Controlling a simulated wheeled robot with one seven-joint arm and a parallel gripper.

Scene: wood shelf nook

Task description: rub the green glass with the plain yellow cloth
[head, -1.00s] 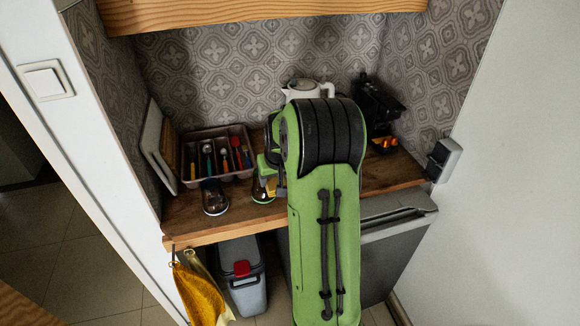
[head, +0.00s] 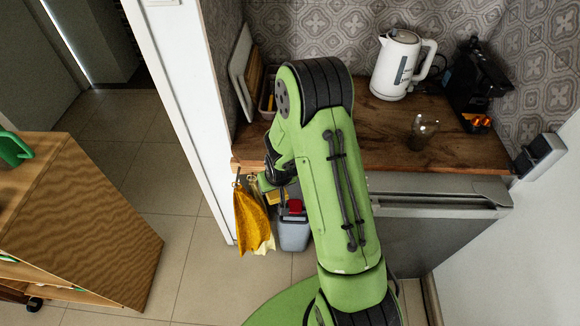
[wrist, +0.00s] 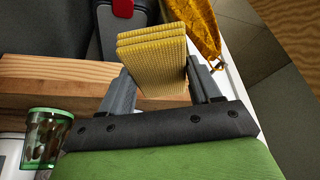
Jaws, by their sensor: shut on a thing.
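My gripper (wrist: 160,78) is shut on a folded yellow cloth (wrist: 152,50) with a waffle-like weave. The cloth sticks out past the fingertips. In the wrist view the green glass (wrist: 45,138) is at the lower left, apart from the cloth and the fingers. In the head view my gripper (head: 272,180) is in front of the counter's left end, close to the hanging cloths, with a bit of yellow below it. The green glass cannot be made out there; my arm covers part of the counter.
A mustard cloth (head: 250,218) and a paler one hang from the front edge of the wooden counter (head: 385,150). A grey bin (head: 293,232) with a red latch stands below. A clear glass (head: 423,132), a white kettle (head: 397,65) and a black coffee machine (head: 475,85) stand on the counter.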

